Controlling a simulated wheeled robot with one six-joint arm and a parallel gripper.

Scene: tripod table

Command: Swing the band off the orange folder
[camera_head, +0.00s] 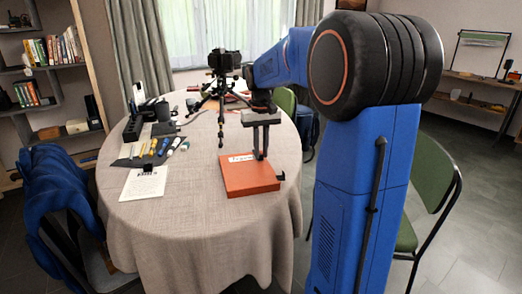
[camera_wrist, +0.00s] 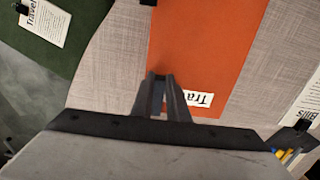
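The orange folder (camera_head: 250,177) lies flat near the front right of the round table, with a white label at its left far corner. It fills the upper middle of the wrist view (camera_wrist: 205,50), its label partly cut off by my gripper. A small black piece (camera_head: 281,176) sticks out at the folder's right edge; a black piece also shows at the top of the wrist view (camera_wrist: 148,2). I cannot tell whether these belong to the band; no band across the folder is clear. My gripper (camera_head: 261,157) points down over the folder's far part, its fingers close together, nothing clearly held.
A tripod with a black camera (camera_head: 224,62) stands behind the folder. A clipped sheet (camera_head: 144,183), a dark mat with pens and black items lie at left. A green chair (camera_head: 430,180) stands at right, with a paper (camera_wrist: 47,20) on green in the wrist view. The front tablecloth is clear.

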